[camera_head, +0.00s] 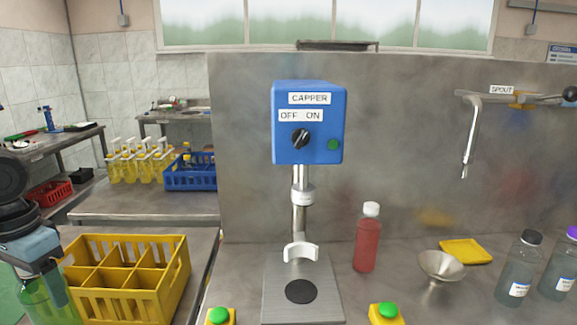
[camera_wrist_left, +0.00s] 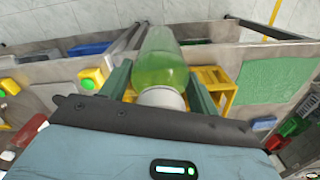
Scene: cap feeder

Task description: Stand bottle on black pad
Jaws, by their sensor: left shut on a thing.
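My left gripper (camera_head: 48,282) is at the lower left of the head view, left of the yellow crate. It is shut on a green bottle (camera_head: 36,303), whose lower part runs out of the picture. In the left wrist view the bottle (camera_wrist_left: 160,62) lies between the two fingers (camera_wrist_left: 160,90), with its pale cap or neck end nearest the wrist. The round black pad (camera_head: 300,291) is bare on the capper's metal base plate (camera_head: 325,303), well right of the gripper. My right gripper is not in view.
The yellow divided crate (camera_head: 128,240) stands between the gripper and the capper. The blue capper (camera_head: 308,135) hangs over the pad, with a white curved guide (camera_head: 300,252) behind it. Green buttons (camera_head: 219,315) (camera_head: 387,311) flank the plate. A red bottle (camera_head: 367,243) and a funnel (camera_head: 440,266) stand right.

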